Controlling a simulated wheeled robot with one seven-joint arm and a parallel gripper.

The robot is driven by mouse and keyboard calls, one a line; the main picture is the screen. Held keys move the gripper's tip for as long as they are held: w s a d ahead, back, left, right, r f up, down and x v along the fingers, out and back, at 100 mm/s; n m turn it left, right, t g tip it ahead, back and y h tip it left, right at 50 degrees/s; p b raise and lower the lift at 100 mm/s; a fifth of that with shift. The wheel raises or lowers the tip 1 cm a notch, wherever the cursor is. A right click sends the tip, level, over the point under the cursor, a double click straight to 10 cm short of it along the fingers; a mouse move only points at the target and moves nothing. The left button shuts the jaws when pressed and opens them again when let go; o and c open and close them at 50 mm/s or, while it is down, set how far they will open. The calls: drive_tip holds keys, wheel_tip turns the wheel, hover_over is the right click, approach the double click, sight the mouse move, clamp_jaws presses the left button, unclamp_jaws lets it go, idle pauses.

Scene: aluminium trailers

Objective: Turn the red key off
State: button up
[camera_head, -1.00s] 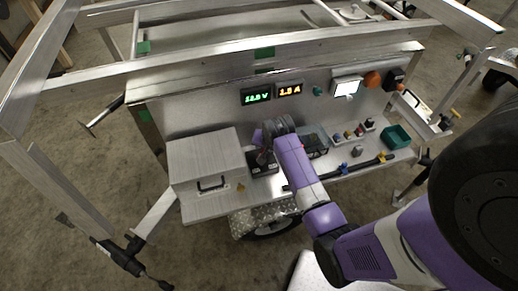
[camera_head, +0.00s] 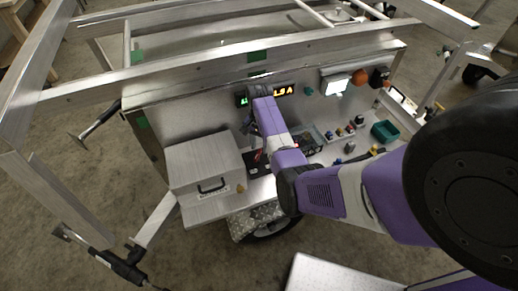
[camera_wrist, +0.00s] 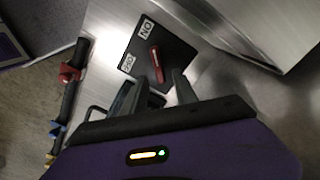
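The red key (camera_wrist: 157,64) sits on a black square plate (camera_wrist: 176,50) in the wrist view. An ON label (camera_wrist: 146,27) is at the plate's upper corner and an OFF label (camera_wrist: 127,62) at its left corner. The key's upper end points roughly towards the ON side. My gripper (camera_wrist: 154,82) is open and empty, its two dark fingers apart near the key's lower end. I cannot tell whether they touch it. In the head view my arm partly hides the black plate (camera_head: 256,169), and my fingertips are hard to make out.
A metal box (camera_head: 205,165) with a handle stands left of the plate. Displays (camera_head: 284,90) are on the panel behind, partly covered by my arm. Several small knobs (camera_head: 340,132) and a green bin (camera_head: 385,131) are to the right. A dark bar with coloured clips (camera_wrist: 68,95) shows in the wrist view.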

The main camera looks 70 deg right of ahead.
drive_tip(key=shift+f, duration=1.15)
clamp_jaws()
